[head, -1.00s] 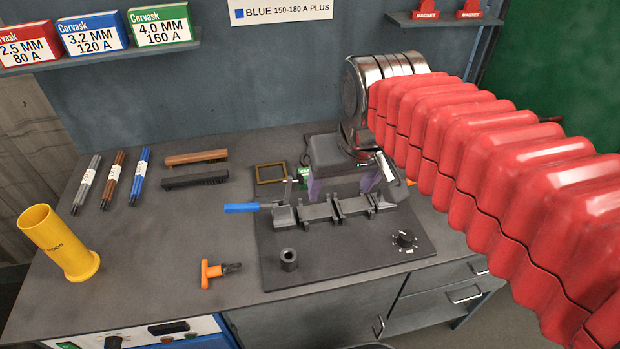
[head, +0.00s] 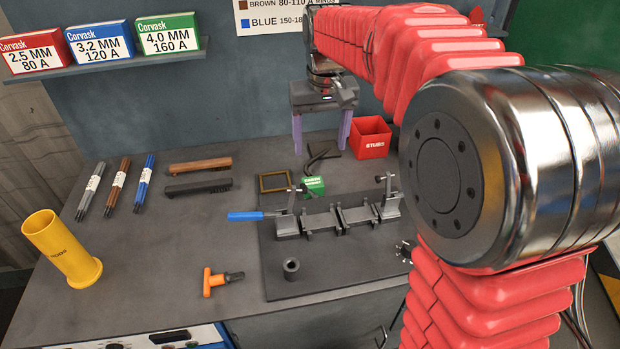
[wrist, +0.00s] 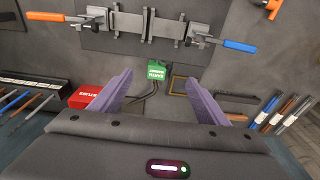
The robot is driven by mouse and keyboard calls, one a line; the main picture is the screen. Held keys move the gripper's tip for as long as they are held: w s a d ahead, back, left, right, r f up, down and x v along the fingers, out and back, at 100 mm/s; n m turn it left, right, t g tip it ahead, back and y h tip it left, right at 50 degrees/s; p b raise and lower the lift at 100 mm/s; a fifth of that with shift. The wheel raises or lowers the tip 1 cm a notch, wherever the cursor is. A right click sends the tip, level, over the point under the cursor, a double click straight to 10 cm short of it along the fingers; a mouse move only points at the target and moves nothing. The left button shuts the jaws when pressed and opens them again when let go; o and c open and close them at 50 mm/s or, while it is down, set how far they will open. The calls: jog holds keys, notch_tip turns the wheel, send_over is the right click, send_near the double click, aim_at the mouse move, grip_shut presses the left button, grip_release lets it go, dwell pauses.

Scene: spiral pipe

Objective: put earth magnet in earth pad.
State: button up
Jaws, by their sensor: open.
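The earth magnet is a green block (head: 314,186) with a dark cable, standing behind the clamp fixture; it also shows in the wrist view (wrist: 156,70). The earth pad appears to be the brass-edged square frame (head: 274,182) flat on the bench just left of the magnet; in the wrist view it lies right of the magnet (wrist: 178,86). The magnet is outside the frame. My gripper (head: 321,148) hangs with its purple fingers down, behind the magnet. In the wrist view my gripper (wrist: 160,78) is open and empty, with the magnet beyond the gap between its fingertips.
A red stubs box (head: 370,138) stands right of my gripper. The clamp fixture (head: 340,214) with a blue handle is in front of the magnet. An orange-handled tool (head: 222,281) and yellow tube (head: 62,250) are nearer.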

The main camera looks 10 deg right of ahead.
jog(key=g, duration=0.2)
send_over(313, 181)
notch_tip(313, 181, down, 6)
jog(key=shift+a+f, duration=0.1)
jog(key=shift+a, duration=0.15)
jog(key=shift+f, duration=4.3)
jog(key=shift+d+f, duration=0.2)
jog(key=shift+f, duration=2.4)
